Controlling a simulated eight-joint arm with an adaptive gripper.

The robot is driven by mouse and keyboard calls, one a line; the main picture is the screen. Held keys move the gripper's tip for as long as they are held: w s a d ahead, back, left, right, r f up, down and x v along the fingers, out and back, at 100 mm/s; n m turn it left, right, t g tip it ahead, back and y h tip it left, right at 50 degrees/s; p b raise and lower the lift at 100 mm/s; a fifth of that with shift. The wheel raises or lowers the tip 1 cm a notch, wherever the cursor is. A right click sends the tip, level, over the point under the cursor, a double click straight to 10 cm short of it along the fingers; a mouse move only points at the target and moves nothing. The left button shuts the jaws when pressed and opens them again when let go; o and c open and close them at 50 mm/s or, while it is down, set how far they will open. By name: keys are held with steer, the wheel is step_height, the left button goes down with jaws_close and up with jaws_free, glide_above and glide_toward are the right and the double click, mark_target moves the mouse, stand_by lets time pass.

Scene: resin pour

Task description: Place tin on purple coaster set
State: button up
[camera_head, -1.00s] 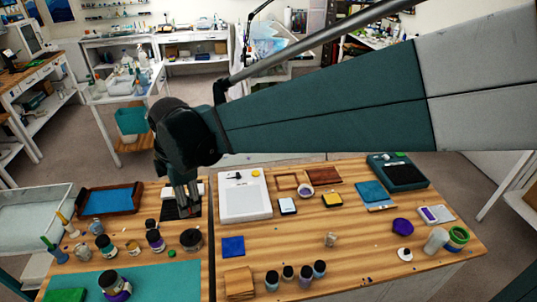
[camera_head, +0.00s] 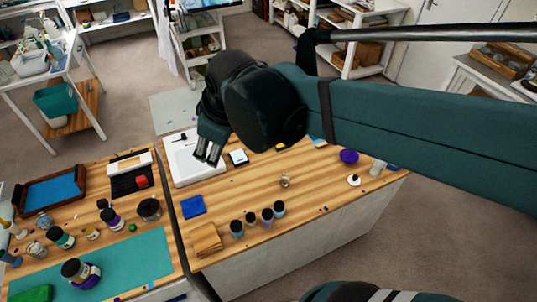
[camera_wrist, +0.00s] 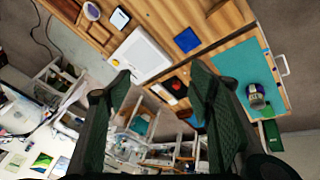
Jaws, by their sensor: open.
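My gripper (camera_head: 207,155) is open and empty above the white panel on the wooden bench; its spread fingers (camera_wrist: 160,80) show in the wrist view. A dark, round, tin-like container (camera_head: 149,209) stands on the left bench top near the teal mat. A small dark purple object (camera_head: 349,156) lies toward the right of the bench. A dark-lidded jar (camera_head: 76,270) on the mat has purple (camera_head: 93,279) around its base; both also show in the wrist view (camera_wrist: 257,101). I cannot tell surely which items are the tin and the coaster set.
A red item (camera_head: 142,181) sits on a black plate beside the white panel (camera_head: 190,165). Several small jars (camera_head: 251,218) stand near the front edge. A blue square (camera_head: 193,205) lies left of clear wood. Bottles crowd the left of the teal mat (camera_head: 130,258).

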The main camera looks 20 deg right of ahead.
steer(key=s+d+f+m+t+h, duration=0.1)
steer(key=s+d+f+m+t, duration=0.1)
steer(key=s+d+m, duration=0.6)
steer(key=shift+s+d+m, duration=0.15)
steer(key=shift+d+m, duration=0.55)
steer(key=shift+d, duration=1.15)
